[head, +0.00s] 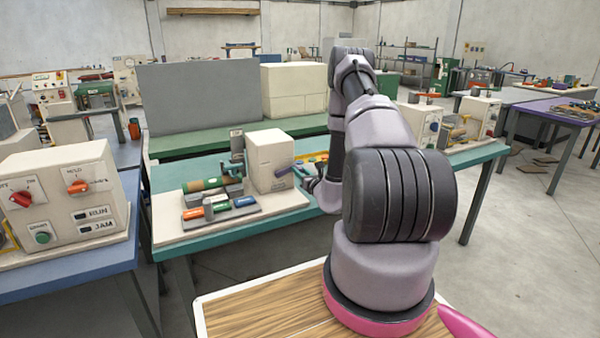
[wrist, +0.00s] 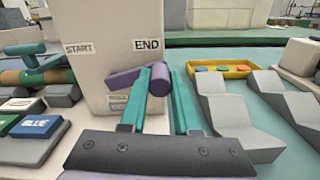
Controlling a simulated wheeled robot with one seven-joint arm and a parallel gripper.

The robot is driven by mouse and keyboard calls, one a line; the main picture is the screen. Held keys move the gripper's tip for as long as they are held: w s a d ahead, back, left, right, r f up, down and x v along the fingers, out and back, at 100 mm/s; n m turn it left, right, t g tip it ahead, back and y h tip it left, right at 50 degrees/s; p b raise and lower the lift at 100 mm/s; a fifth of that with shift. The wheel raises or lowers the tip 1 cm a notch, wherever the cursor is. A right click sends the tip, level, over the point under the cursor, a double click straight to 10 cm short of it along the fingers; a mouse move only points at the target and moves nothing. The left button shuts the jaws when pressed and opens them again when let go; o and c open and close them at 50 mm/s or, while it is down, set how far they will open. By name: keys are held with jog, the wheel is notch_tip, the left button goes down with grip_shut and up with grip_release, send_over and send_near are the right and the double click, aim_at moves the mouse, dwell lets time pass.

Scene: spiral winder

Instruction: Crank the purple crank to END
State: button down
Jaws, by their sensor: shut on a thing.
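The purple crank (wrist: 124,77) is on the face of a cream winder box (wrist: 100,25), which also shows in the head view (head: 268,158). In the wrist view the crank arm lies nearly level, with its round purple grip (wrist: 158,80) at the right, below the END label (wrist: 147,44). The START label (wrist: 78,47) is to the left. My gripper (wrist: 159,78) has its teal fingers on either side of the grip and is shut on it.
Blue and green blocks (wrist: 41,127) lie left of the box. A yellow tray (wrist: 218,69) with small coloured pieces and grey stepped holders (wrist: 232,110) stand to the right.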

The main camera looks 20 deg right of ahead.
jog(key=shift+a+r+n, duration=0.1)
jog(key=shift+r+n, duration=0.25)
jog(key=shift+n, duration=0.25)
jog(key=c, duration=0.6)
grip_release()
jog(key=shift+c, duration=0.2)
jog(key=shift+s, duration=0.1)
jog(key=s, duration=1)
jog(key=shift+s+d, duration=0.2)
jog(key=shift+s, duration=0.1)
jog(key=shift+f, duration=0.1)
